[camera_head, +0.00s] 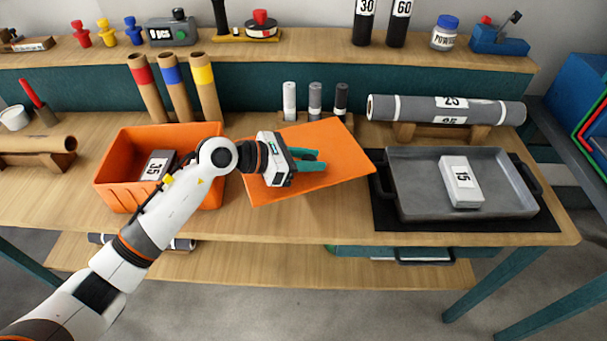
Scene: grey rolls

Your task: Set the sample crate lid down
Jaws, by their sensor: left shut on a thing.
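The sample crate lid is a flat orange panel (338,147) in the middle of the head view, tilted and turned over the bench top. My left gripper (318,167) has its teal fingers at the lid and is shut on it. The fingers hide part of the lid, and I cannot tell whether its lower edge touches the bench. The orange sample crate (112,186) stands open to the left, with a dark block labelled 35 (157,166) inside. My left arm covers the crate's right part. My right gripper is not in view.
A grey tray (405,200) with a block labelled 15 (461,183) sits on a black mat at right. A large grey roll (445,110) lies on a wooden stand behind it. Upright coloured tubes (175,88) and small grey rolls (315,100) stand behind the crate and lid.

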